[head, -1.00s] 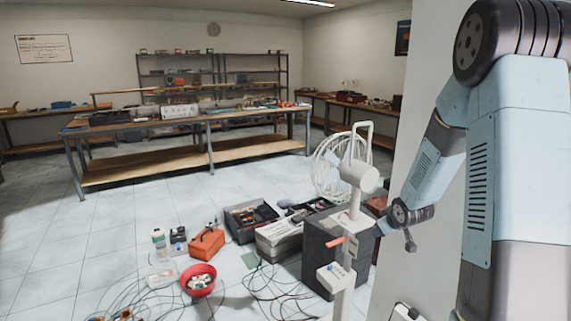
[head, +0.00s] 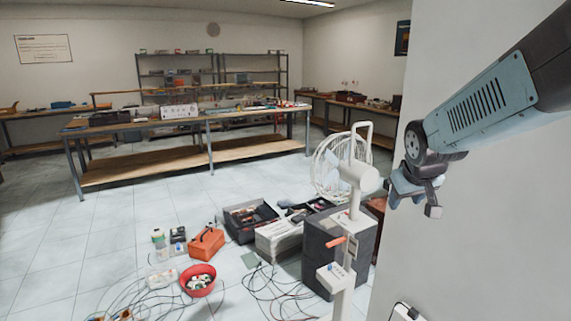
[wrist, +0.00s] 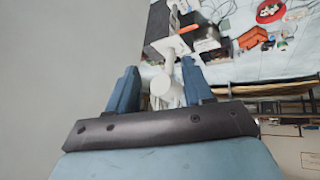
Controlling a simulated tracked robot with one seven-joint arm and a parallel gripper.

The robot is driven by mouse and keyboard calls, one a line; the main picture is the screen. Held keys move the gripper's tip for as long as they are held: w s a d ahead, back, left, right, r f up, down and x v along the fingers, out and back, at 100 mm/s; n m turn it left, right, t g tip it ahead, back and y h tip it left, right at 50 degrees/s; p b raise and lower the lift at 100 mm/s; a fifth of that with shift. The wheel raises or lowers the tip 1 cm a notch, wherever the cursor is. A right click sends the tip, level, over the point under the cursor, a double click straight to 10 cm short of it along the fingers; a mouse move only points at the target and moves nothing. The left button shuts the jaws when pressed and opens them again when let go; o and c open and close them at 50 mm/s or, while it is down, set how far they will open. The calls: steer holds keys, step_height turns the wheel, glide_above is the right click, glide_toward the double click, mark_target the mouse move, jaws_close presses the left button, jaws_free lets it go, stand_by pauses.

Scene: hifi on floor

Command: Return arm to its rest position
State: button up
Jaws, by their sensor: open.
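My gripper (head: 415,200) is at the right of the head view, in front of the pale wall, at the end of my blue-grey arm that comes in from the upper right. It holds nothing. In the wrist view the two blue fingers (wrist: 158,92) stand apart with a gap between them. The white fan (head: 355,178) on its stand is just left of the gripper in the head view. In the wrist view, part of the white fan (wrist: 168,88) shows between and beyond the fingers; I cannot tell how far off it is.
A dark grey box (head: 325,248), an orange toolbox (head: 207,244) and a red bowl (head: 198,280) with small items stand on the floor, with loose cables around. A long workbench (head: 140,175) stands behind. A pale wall (head: 480,240) is close at right.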

steer(key=s+a+r, duration=0.2)
steer(key=s, duration=0.6)
steer(key=s+a+r+m+g+y, duration=0.1)
steer(key=s+a+r, duration=0.1)
steer(key=s, duration=0.7)
steer(key=shift+a+r+m+y, duration=0.2)
steer(key=shift+r+m+y, duration=0.1)
steer(key=shift+r, duration=0.1)
steer(key=shift+w, duration=0.1)
